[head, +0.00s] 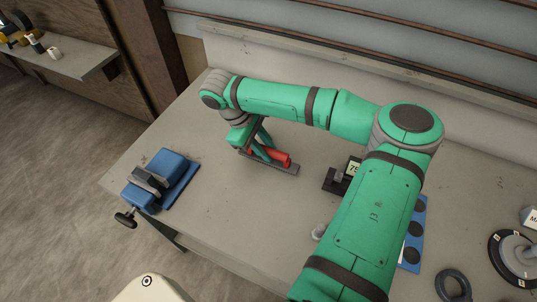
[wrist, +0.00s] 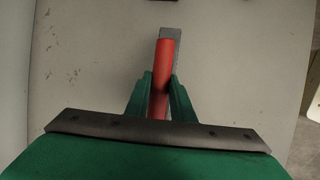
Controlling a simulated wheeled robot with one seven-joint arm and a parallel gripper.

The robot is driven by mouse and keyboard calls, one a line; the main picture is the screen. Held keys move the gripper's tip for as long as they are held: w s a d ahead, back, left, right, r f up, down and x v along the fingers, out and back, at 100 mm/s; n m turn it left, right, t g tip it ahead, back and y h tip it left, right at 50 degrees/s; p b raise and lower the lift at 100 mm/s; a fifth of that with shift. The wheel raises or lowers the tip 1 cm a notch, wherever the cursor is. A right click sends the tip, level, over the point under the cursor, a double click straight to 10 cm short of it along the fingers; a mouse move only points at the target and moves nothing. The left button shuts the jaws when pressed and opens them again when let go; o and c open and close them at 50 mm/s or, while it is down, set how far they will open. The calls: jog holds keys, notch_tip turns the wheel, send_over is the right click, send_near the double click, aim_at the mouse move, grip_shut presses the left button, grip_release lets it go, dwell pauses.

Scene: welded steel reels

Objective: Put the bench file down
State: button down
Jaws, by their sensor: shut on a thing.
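The bench file shows in the wrist view as a red handle (wrist: 164,68) with a short grey end (wrist: 171,33) beyond it. My gripper (wrist: 161,78) is shut on the red handle, with one green finger on each side. In the head view my gripper (head: 264,150) is low over the middle left of the bench (head: 225,190), and the red handle (head: 281,158) shows between and beside the fingers. A dark grey strip lies along the handle there. I cannot tell whether the file touches the bench top. The fingers and palm hide part of the handle.
A blue vise (head: 160,183) stands at the bench's left edge. A blue mat (head: 412,252), a black ring (head: 453,286) and a dark reel (head: 515,255) are farther right. Bench around the gripper is clear.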

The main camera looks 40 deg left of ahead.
jog(key=shift+w+a+f, duration=0.2)
jog(key=shift+w+f, duration=0.2)
jog(key=shift+f, duration=0.1)
jog(key=shift+w+f, duration=0.2)
jog(key=shift+f, duration=1.55)
jog(key=shift+f, duration=0.1)
jog(key=c, duration=1.5)
grip_release()
jog(key=shift+c, duration=0.2)
jog(key=v, duration=1.1)
jog(key=shift+s+a, duration=0.15)
jog(key=shift+a, duration=0.05)
jog(key=shift+r, duration=0.5)
